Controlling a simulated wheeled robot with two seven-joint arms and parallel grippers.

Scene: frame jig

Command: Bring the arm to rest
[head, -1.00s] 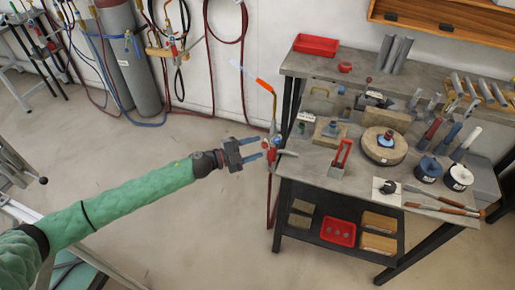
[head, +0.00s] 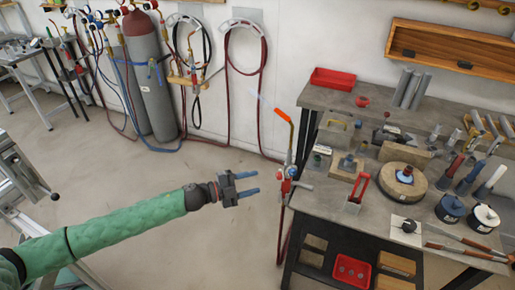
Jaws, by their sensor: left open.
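My left arm, in a green sleeve, reaches in from the lower left of the head view. Its left gripper (head: 250,188) is open with two blue fingers pointing right, and nothing is between them. It hangs over bare floor, left of the workbench and apart from it. A torch (head: 288,172) with an orange-tipped neck stands at the bench's left edge, a short way right of the fingertips. My right gripper is not in view.
The workbench (head: 333,222) carries a red tray (head: 339,79), a round wooden block (head: 402,184) and many tools. Gas cylinders (head: 150,80) and hoses stand along the back wall. A metal frame (head: 22,178) is at the left. The floor (head: 120,175) between is clear.

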